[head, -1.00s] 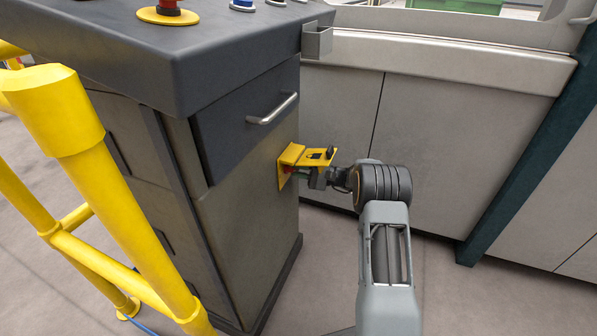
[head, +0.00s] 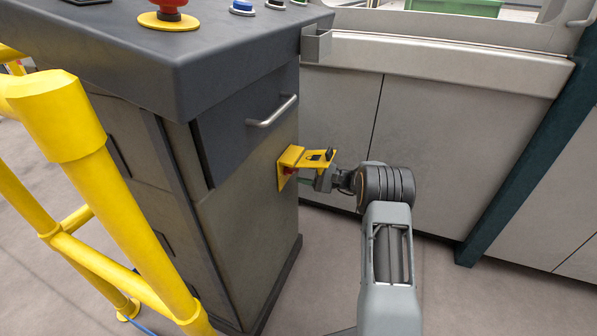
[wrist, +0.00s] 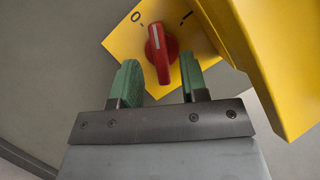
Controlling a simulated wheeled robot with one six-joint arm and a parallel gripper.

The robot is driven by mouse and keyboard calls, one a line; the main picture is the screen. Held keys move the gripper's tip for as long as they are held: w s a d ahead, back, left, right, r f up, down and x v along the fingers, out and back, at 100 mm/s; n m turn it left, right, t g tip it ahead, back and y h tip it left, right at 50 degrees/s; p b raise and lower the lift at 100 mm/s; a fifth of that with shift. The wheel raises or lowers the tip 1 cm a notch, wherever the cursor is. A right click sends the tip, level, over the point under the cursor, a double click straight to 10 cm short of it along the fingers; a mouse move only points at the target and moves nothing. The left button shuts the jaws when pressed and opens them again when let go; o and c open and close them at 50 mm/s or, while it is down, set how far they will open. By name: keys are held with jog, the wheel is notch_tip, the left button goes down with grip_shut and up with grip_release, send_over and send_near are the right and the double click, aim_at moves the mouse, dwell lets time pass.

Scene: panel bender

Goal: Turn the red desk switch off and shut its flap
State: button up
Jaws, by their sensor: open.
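The red desk switch (wrist: 160,55) sits on a yellow plate (wrist: 120,42) on the side of the grey desk cabinet, and it also shows as a small red spot in the head view (head: 290,171). In the wrist view its white line points up and slightly left, between the 0 and I marks, nearer the 0. The yellow flap (head: 312,157) is raised and sticks out above the switch; in the wrist view it fills the right side (wrist: 268,50). My gripper (wrist: 159,68) is open and empty, its green fingers just short of the knob, under the flap (head: 316,178).
The dark desk top (head: 190,55) overhangs above, with a red button (head: 170,8) on it. A drawer handle (head: 272,112) projects above the flap. A yellow rail (head: 100,185) stands at left. Pale machine panels (head: 450,150) close off the back right.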

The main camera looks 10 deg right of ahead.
jog(key=p+v, duration=0.2)
jog(key=v, duration=0.9)
jog(key=shift+s+d+p, duration=0.15)
jog(key=shift+d+p, duration=0.15)
jog(key=shift+d, duration=0.05)
